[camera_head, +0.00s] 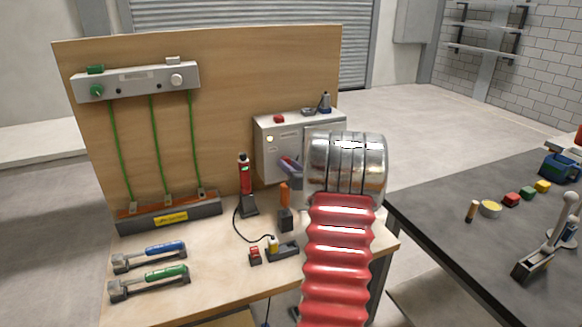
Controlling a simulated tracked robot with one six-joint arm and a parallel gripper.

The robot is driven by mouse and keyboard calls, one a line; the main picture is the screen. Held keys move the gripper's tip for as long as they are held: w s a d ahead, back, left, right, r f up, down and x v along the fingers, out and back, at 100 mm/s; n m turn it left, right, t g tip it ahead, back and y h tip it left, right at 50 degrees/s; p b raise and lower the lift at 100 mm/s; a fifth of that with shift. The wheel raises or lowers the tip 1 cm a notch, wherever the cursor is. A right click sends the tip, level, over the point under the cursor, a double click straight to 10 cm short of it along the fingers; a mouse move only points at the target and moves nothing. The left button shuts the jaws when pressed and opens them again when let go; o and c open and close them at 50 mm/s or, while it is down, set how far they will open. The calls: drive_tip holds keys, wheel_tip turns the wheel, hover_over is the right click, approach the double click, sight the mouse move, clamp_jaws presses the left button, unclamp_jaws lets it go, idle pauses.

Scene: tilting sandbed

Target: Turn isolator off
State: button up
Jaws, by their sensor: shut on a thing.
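The isolator box (264,150) is a pale grey cabinet mounted on the right of the wooden board. It has a small lit lamp on its front and red and dark fittings on top. My arm, with red bellows and a silver cuff, covers the box's right side. My gripper (294,176) shows only in part, as a grey piece left of the cuff at the box front. It is shut on what looks like the isolator handle (287,163), a violet-grey bar slanting down to the right. The fingertips and the handle's far end are mostly hidden.
The wooden board (225,80) carries a grey panel (135,82) with green cables. On the bench stand a red tester (244,175) and an orange-handled tool (284,195). A dark table (450,215) is at right.

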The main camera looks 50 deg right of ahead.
drive_tip(key=shift+s+f+n, duration=0.2)
drive_tip(key=shift+f+n, duration=0.15)
drive_tip(key=shift+n, duration=0.05)
drive_tip(key=o, duration=1)
drive_tip(key=shift+w+r, duration=0.1)
drive_tip(key=shift+r, duration=0.1)
drive_tip(key=shift+o, duration=0.2)
drive_tip(key=f+v, duration=0.1)
drive_tip(key=v, duration=1.2)
drive_tip(key=shift+s+a+r, duration=0.2)
drive_tip(key=shift+s+r, duration=0.15)
drive_tip(key=shift+r, duration=0.2)
